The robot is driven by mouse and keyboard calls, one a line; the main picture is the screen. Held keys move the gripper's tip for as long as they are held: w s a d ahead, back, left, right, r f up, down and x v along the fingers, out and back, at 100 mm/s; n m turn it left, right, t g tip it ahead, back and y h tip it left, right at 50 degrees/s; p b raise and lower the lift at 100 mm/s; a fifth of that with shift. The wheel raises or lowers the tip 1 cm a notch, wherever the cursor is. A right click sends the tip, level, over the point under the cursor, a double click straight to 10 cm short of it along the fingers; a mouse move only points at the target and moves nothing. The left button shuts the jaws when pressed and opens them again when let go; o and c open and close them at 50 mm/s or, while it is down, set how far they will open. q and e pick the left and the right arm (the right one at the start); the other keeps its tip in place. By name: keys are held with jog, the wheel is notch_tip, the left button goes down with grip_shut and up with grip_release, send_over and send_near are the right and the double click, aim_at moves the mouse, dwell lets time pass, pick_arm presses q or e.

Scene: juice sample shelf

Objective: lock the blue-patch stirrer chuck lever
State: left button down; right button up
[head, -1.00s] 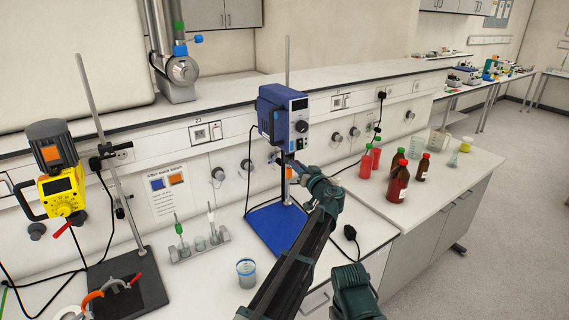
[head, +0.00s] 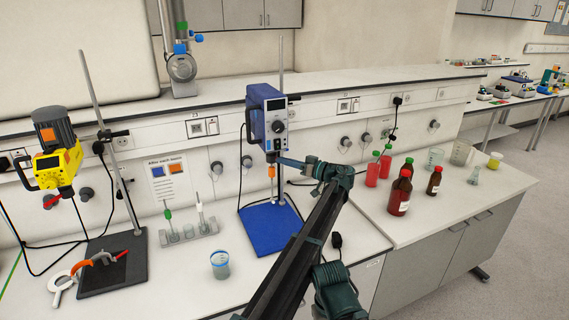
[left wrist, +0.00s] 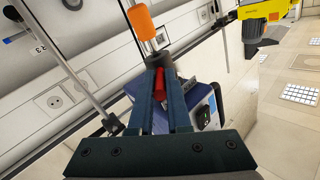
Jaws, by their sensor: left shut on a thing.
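The blue stirrer (head: 268,115) hangs on its stand at mid-bench; I cannot make out a blue patch on it. Its dark chuck sits under the body, with an orange cylinder (head: 271,170) below it. My left gripper (head: 284,161) reaches the chuck from the right. In the left wrist view the fingers are shut on a red lever (left wrist: 160,84) right beside the black chuck (left wrist: 159,62); the orange cylinder (left wrist: 141,20) is beyond. The fingers hide much of the lever, and in the head view it is not visible. My right gripper is not in view.
A yellow stirrer (head: 57,167) with an orange patch stands at left. A beaker (head: 220,265) and a tube rack (head: 190,233) stand on the bench in front. Red bottles (head: 400,192) stand right of my arm. The blue base plate (head: 268,228) is bare.

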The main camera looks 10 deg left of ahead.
pick_arm(q)
jog(key=shift+w+d+n+g, duration=0.1)
jog(key=shift+w+n+g, duration=0.1)
jog(key=shift+n+g, duration=0.3)
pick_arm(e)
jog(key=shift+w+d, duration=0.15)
pick_arm(q)
jog(key=c, duration=0.9)
grip_release()
jog(key=shift+d, duration=0.1)
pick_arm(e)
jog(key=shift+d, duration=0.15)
